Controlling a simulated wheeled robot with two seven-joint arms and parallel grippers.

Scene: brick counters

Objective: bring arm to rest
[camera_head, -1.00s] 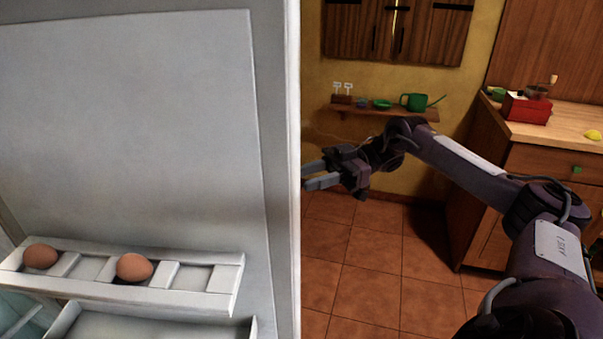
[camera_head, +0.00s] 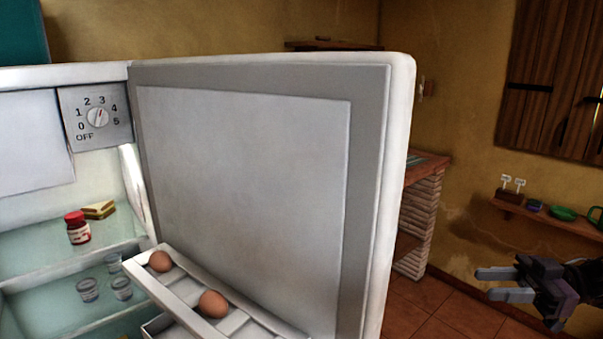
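My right gripper (camera_head: 497,284) shows at the lower right of the head view. Its fingers point left, with a gap between them, and nothing is held. It is to the right of the open fridge door (camera_head: 245,190), apart from it, in front of the yellow wall. Most of my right arm is cut off by the right edge of the picture. My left arm and gripper do not show.
The fridge stands open at left, with a dial (camera_head: 97,117), a red-capped jar (camera_head: 77,228), a sandwich (camera_head: 98,209) and glasses (camera_head: 88,289). Eggs (camera_head: 213,304) sit in the door rack. A brick counter (camera_head: 418,215) and wall shelf (camera_head: 545,218) stand beyond. Tiled floor shows between.

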